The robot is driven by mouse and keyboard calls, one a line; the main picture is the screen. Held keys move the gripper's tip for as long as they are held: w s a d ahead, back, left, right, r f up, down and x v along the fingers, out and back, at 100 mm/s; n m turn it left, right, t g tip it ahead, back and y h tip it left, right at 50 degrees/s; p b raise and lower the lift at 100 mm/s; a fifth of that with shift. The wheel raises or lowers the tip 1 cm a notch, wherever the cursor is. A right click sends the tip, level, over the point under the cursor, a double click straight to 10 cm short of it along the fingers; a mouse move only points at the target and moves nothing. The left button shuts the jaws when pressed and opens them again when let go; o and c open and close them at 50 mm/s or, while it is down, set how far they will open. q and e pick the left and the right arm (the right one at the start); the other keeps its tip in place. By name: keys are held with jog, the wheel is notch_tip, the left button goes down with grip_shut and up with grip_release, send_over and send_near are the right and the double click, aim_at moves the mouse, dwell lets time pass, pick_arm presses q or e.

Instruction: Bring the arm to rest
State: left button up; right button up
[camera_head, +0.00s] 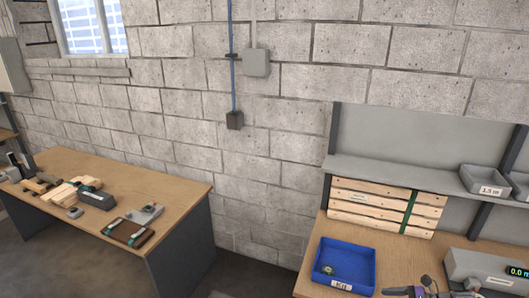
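Neither of my grippers can be made out in the head view, and no arm of mine clearly shows. A small dark and purple thing (425,289) is cut off by the bottom edge at the right bench; I cannot tell what it is. The right workbench (309,258) has a blue bin (343,267) with a white label and a small item inside.
Stacked wooden slats (380,205) with a green strap stand behind the bin. A grey bin (484,180) sits on the shelf (400,173). A grey display box (485,269) is at right. The left table (165,187) holds tools and wood pieces. Floor shows between benches.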

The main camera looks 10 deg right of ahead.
jog(key=w+a+f+n+g+h, duration=0.1)
jog(key=w+a+f+g, duration=0.1)
jog(key=a+f, duration=0.6)
jog(key=s+a+f+n+g+h, duration=0.2)
jog(key=s+a+f+n, duration=0.15)
jog(key=a, duration=0.25)
jog(key=s+a+f+n+g+h, duration=0.1)
jog(key=s+a+f+n+g, duration=0.15)
jog(key=a+f, duration=0.3)
jog(key=s+a+n+h, duration=0.4)
jog(key=s+a+n, duration=1.05)
jog(key=a, duration=0.35)
pick_arm(q)
notch_tip(320, 180, down, 22)
jog(key=b, duration=2.2)
jog(key=shift+w, duration=0.3)
pick_arm(e)
notch_tip(320, 180, down, 21)
jog(key=shift+s+a+t, duration=0.25)
jog(key=shift+s+t, duration=0.1)
jog(key=shift+s, duration=0.05)
